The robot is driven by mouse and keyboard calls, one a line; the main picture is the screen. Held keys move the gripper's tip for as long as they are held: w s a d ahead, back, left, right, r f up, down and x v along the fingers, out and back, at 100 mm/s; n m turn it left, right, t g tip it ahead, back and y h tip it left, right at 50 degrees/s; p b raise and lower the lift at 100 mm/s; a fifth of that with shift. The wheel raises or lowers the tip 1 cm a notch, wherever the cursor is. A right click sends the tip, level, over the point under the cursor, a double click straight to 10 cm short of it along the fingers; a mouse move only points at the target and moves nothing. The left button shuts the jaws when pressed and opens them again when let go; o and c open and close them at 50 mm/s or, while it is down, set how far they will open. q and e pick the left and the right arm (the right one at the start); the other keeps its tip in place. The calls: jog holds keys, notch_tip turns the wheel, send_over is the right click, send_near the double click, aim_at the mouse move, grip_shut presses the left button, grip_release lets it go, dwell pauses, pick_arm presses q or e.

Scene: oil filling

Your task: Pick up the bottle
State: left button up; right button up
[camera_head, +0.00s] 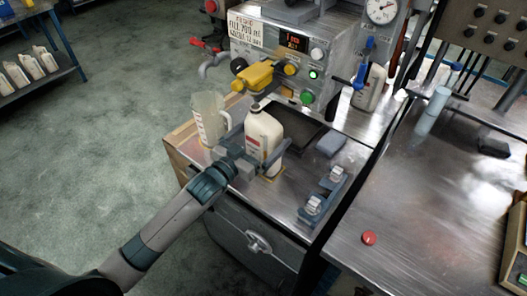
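My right gripper is not in view.
A clear measuring jug (208,118) stands close left of the bottle. The machine (283,55) with a yellow nozzle (254,76) rises behind. A small metal fixture (326,191) and a grey block (331,144) are to the right. A red button (369,238) sits on the right table.

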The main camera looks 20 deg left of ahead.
pick_arm(q)
jog(key=c, duration=1.9)
jog(key=shift+r, duration=0.1)
jog(key=shift+c, duration=0.4)
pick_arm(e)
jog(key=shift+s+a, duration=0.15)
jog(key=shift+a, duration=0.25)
pick_arm(q)
jog(key=shift+r, duration=0.1)
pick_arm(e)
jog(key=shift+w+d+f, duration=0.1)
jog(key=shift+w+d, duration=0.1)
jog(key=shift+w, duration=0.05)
